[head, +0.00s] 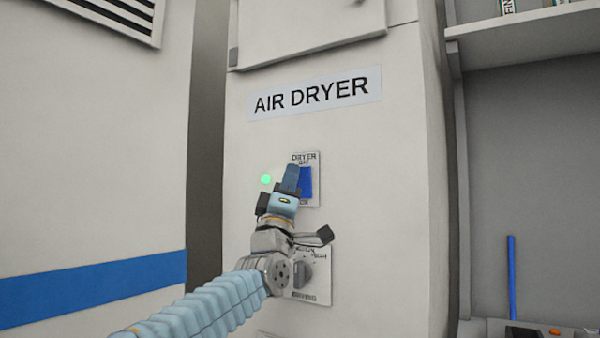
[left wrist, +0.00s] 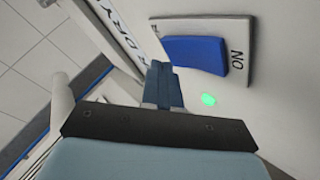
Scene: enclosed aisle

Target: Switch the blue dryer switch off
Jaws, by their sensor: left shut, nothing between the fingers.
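The blue dryer switch (head: 307,184) is a rocker on a light plate labelled DRYER, on the front of the air dryer cabinet (head: 400,180). In the head view my left gripper (head: 291,172) is in front of the switch and covers its left part. In the left wrist view the blue rocker (left wrist: 195,53) shows on its plate, with ON readable at the plate's right end. There the shut, empty left fingers (left wrist: 162,70) point at the panel beside the rocker. I cannot tell whether they touch it. A green light (head: 266,179) glows left of the switch. My right gripper is out of view.
A grey rotary knob (head: 300,274) on its own plate sits below the switch, partly behind my left arm. An AIR DRYER sign (head: 315,93) is above. A shelf (head: 530,30) and a blue upright rod (head: 511,275) are at the right.

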